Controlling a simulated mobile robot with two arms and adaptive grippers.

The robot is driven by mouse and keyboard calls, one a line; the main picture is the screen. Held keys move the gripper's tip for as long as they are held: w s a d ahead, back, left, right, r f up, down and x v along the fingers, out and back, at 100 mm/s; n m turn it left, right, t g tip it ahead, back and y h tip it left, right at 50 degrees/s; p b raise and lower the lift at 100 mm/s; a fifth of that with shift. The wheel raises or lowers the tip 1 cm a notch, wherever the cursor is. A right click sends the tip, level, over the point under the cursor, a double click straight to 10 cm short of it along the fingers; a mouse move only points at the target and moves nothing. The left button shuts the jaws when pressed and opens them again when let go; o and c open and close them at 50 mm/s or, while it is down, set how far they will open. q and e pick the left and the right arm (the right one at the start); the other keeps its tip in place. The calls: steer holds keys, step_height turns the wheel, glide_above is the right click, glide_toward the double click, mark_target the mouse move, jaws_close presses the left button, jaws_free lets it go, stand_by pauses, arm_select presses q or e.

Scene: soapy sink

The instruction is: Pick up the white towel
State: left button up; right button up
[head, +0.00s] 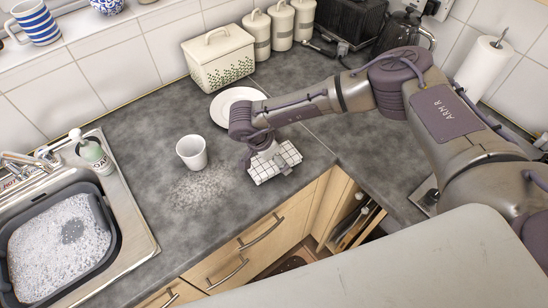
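The white towel (262,172) is folded, with a thin dark grid pattern. It lies on the grey counter near the front edge, left of the inner corner. My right arm reaches in from the right, and my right gripper (274,160) points down at the middle of the towel. A fingertip shows against its near side. The wrist and gripper body hide part of the towel and the other finger, so I cannot tell if the gripper is closed on it. My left gripper is out of view.
A white cup (192,153) stands left of the towel, beside spilled suds (203,189). A white plate (228,105) lies behind. A bread bin (218,60) and canisters (281,27) line the wall. The sink holds a grey basin (108,222) of suds.

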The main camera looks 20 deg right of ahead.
mark_target(282, 154)
steer(key=c, duration=1.1)
steer(key=shift+r, duration=0.15)
steer(key=shift+w+r+b, duration=0.1)
steer(key=shift+r+b, duration=0.35)
steer(key=shift+r, duration=0.05)
step_height(282, 154, up, 3)
steer(key=shift+d+f+b, duration=0.1)
steer(key=shift+b, duration=0.75)
steer(key=shift+s+d+r+b, duration=0.9)
steer(key=shift+s+d+r, duration=0.9)
steer(key=shift+s+d, duration=0.25)
steer(key=shift+s+d+r+b, duration=0.85)
steer(key=shift+s+d+r, duration=0.9)
steer(key=shift+s+d, duration=0.3)
